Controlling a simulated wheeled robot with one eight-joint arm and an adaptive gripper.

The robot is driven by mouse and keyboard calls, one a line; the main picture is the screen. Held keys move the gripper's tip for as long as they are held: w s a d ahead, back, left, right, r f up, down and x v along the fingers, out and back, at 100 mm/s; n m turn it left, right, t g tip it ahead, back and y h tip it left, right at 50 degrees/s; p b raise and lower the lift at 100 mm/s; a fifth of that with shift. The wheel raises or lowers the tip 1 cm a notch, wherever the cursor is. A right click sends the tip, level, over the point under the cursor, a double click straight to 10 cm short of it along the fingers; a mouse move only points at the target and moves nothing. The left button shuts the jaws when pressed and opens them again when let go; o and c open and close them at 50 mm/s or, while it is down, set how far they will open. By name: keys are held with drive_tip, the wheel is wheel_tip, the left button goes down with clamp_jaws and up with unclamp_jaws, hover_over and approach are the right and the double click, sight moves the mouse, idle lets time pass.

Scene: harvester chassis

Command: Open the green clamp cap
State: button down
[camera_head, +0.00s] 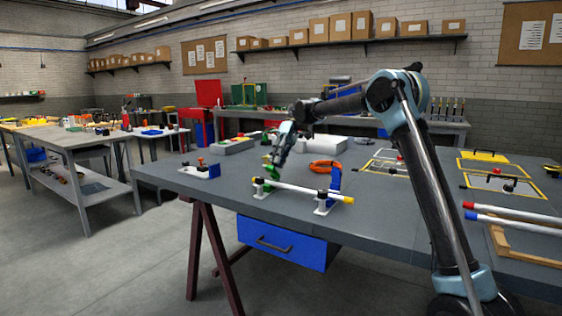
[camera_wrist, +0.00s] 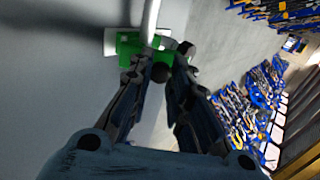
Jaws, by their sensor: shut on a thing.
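A white bar with yellow ends (camera_head: 300,191) rests across two white supports near the table's front edge. A green clamp (camera_head: 271,172) is at its left support, and a blue clamp part (camera_head: 335,181) stands upright at its right support. My gripper (camera_head: 276,160) reaches down to the green clamp from above. In the wrist view, the green clamp (camera_wrist: 128,45) lies around the white bar, and my gripper (camera_wrist: 162,70) has its fingertips closed together on a green part of it, the clamp cap (camera_wrist: 160,57). The fingers partly hide the cap, so its exact angle is hard to tell.
A small blue and white fixture (camera_head: 201,171) stands to the left on the same grey table (camera_head: 180,182). A grey box (camera_head: 233,146) is behind. Red- and blue-tipped bars (camera_head: 510,218) lie at the right.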

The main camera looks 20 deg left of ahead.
drive_tip(key=shift+a, duration=0.1)
drive_tip(key=c, duration=1.8)
unclamp_jaws()
drive_tip(key=shift+f, duration=0.1)
drive_tip(key=shift+o, duration=0.2)
wheel_tip(320, 180, up, 10)
